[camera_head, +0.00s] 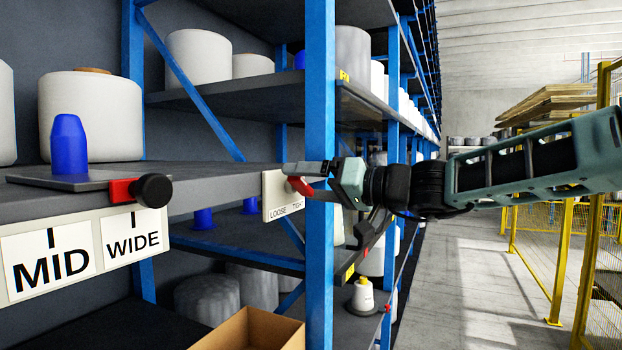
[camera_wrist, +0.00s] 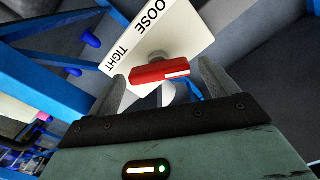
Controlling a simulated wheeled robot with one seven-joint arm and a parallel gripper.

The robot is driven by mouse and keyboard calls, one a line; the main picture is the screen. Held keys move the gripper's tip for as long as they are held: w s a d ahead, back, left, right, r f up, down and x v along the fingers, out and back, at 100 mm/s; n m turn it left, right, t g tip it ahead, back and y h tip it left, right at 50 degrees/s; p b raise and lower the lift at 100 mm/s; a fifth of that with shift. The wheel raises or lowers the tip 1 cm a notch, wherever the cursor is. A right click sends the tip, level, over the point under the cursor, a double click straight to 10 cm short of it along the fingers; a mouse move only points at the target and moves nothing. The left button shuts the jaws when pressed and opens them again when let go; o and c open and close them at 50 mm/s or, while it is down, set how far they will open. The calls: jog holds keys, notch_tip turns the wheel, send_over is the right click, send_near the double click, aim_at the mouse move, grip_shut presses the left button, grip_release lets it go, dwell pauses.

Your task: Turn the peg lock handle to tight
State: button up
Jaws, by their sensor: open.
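The red peg lock handle (camera_wrist: 150,74) sits on a round grey hub in front of a white plate (camera_wrist: 190,30) lettered LOOSE and TIGHT. In the wrist view, the handle lies nearly level, with a white stripe on its right end. My gripper (camera_wrist: 163,70) is open, with one finger on each side of the handle and visible gaps to both. In the head view, the red handle (camera_head: 300,186) shows between the fingers of my gripper (camera_head: 297,181), in front of the plate (camera_head: 272,205). My fingers partly hide the plate there.
A blue rack post (camera_head: 319,100) stands close by my gripper. A blue peg (camera_head: 68,145) and a black knob (camera_head: 153,190) on a red block are on the shelf at left, above MID and WIDE labels. An open cardboard box (camera_head: 255,330) sits below. The aisle floor (camera_head: 470,270) is clear.

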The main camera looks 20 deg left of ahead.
jog(key=c, duration=1)
